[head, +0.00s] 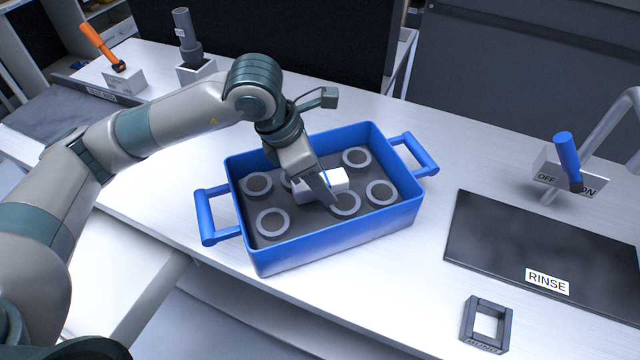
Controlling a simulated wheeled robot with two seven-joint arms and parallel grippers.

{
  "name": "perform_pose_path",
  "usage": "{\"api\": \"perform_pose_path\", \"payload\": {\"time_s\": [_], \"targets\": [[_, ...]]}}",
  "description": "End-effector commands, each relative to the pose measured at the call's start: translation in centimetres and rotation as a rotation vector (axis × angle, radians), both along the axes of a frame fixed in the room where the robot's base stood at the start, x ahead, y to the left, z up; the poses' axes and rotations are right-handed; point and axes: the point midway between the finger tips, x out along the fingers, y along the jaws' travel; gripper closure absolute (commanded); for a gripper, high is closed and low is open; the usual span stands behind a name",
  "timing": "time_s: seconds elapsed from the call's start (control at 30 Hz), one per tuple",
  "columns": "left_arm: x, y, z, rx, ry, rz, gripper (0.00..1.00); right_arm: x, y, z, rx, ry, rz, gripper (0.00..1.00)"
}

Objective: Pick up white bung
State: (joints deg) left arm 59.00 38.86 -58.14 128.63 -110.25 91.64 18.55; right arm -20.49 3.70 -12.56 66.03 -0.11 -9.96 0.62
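The white bung (335,180) is a small white block inside the blue crate (335,250), near its middle among grey rings. My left gripper (322,190) reaches down into the crate from above. One finger crosses in front of the bung, with white showing on both sides of it. The other finger is mostly hidden, so I cannot tell whether the gripper is closed on the bung or only around it. I cannot tell whether the bung touches the crate floor. My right gripper is not in view.
Several grey rings (272,223) sit on the crate's dark floor; its blue walls and handles surround the gripper. A dark RINSE panel (545,245), a blue lever (567,158) and a dark square frame (487,325) are right. An orange-handled lever (100,45) stands back left.

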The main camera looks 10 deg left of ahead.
Motion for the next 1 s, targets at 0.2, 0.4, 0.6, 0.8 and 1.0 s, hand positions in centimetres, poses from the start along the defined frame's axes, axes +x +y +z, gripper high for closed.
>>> {"api": "perform_pose_path", "payload": {"time_s": [0.2, 0.4, 0.6, 0.8, 1.0], "targets": [[0.01, 0.03, 0.02, 0.0, -0.001, 0.0, 0.48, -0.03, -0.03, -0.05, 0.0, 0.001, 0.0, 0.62], [0.01, 0.02, -0.04, 0.0, -0.001, 0.0, 0.48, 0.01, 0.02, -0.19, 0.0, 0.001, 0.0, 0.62], [0.01, 0.02, -0.16, 0.0, -0.001, 0.0, 0.48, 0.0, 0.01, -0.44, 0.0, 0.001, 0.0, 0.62], [0.01, 0.02, -0.13, 0.0, -0.001, 0.0, 0.67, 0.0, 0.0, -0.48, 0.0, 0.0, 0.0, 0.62], [0.02, 0.03, -0.12, 0.0, -0.001, 0.0, 0.94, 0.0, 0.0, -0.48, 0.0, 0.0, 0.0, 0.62]]}}
